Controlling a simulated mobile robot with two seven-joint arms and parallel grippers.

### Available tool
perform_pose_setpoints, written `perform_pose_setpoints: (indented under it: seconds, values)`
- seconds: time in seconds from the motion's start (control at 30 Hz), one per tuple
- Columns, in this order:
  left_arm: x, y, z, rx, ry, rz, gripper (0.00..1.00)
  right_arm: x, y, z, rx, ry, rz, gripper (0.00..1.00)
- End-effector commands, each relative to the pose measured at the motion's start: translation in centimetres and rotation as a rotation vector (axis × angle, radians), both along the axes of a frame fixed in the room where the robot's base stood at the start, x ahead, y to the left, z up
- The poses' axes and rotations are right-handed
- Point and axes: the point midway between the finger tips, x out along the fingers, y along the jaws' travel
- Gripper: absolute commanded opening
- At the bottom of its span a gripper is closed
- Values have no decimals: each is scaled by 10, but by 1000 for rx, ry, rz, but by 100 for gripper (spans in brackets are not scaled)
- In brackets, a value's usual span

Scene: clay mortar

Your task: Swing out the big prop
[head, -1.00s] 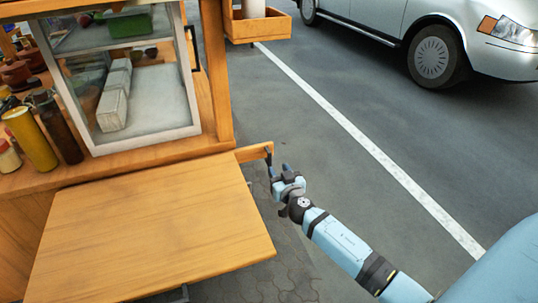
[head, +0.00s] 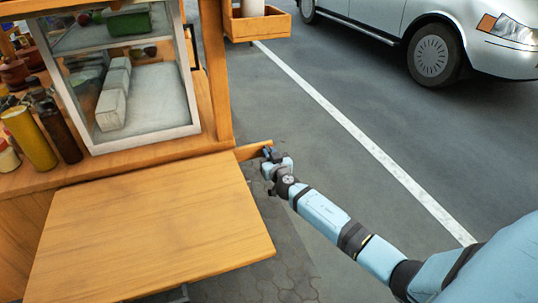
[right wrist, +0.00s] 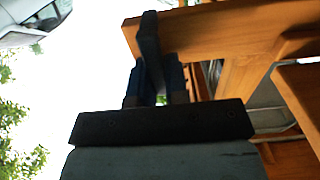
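No part is clearly recognizable as the big prop. A wooden bar (head: 250,151) sticks out from the cart's right side, just behind the flat wooden board (head: 150,228); whether it is the prop I cannot tell. My right gripper (head: 268,157) is at the bar's outer end. In the right wrist view, the bar (right wrist: 235,32) crosses the top, and a dark upright piece overlaps its end at the right gripper's fingers (right wrist: 156,75). Whether they are closed on something is unclear. The underside of the board is mostly hidden. My left gripper is not in view.
The cart carries a glass case (head: 140,85) and bottles (head: 30,138) on its counter. A small wooden tray (head: 257,23) juts out at the upper right. A silver car (head: 400,25) stands beyond the white road line (head: 345,125). The pavement between is clear.

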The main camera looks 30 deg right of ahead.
Motion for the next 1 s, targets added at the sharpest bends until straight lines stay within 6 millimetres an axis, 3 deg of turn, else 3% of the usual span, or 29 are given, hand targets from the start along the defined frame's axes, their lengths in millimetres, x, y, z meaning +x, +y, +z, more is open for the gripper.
perform_pose_setpoints:
  seconds: [0.23, 0.33, 0.73, 1.0]
  values:
    - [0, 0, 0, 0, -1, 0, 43, -1, 1, -1, 1, 0, -2, 0]
    - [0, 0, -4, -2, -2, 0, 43, -11, 8, -2, 5, -5, -24, 0]
    - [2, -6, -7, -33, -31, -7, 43, -112, 63, -5, 8, -1, -128, 0]
    - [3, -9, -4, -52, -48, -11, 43, -145, 88, -1, 4, -2, -128, 0]
